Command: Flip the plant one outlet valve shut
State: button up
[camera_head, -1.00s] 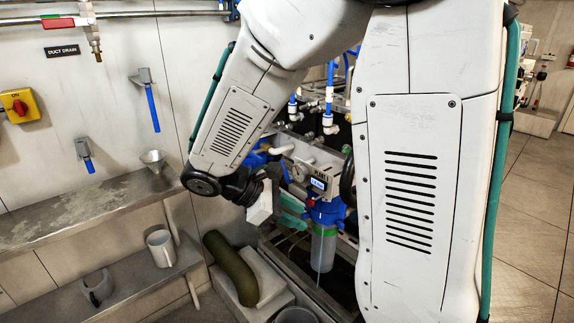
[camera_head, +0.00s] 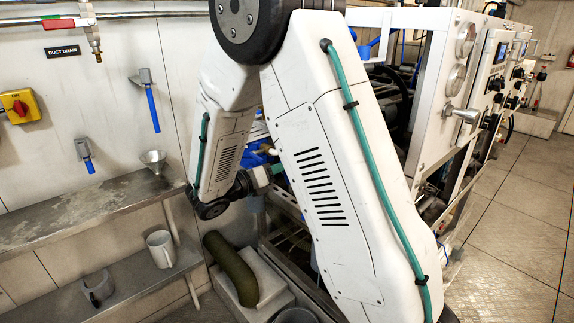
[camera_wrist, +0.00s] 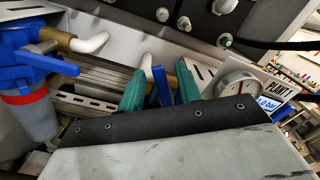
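In the wrist view a blue valve lever (camera_wrist: 163,86) stands between the teal fingers of my gripper (camera_wrist: 160,90), beside a brass fitting and a bent white pipe. The fingers are apart, with the lever between them; a gap shows on its left, and contact on its right I cannot tell. A gauge and a "PLANT 1" label (camera_wrist: 283,86) are just to the right. The lever's lower part is hidden behind my gripper. In the head view my gripper (camera_head: 272,172) is small and partly hidden by my arm, near blue parts (camera_head: 254,160) of the rig.
Another blue lever (camera_wrist: 45,62) sits over a blue-topped filter housing at the left of the wrist view. The metal shelves (camera_head: 90,212) with a funnel and mug stand left of my arm. A green hose (camera_head: 232,268) lies below. The floor at right is clear.

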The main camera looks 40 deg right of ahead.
jog(key=shift+d, duration=1.45)
grip_shut()
jog(key=shift+m, duration=0.3)
jog(key=shift+s+r+m, duration=0.1)
jog(key=shift+s+m, duration=0.3)
jog(key=shift+m, duration=0.6)
jog(key=shift+s+r+m, duration=0.15)
jog(key=shift+s+m, duration=0.2)
jog(key=shift+m, duration=0.65)
jog(key=shift+s+r+m, duration=0.1)
jog(key=shift+s+m, duration=0.3)
jog(key=shift+m, duration=0.6)
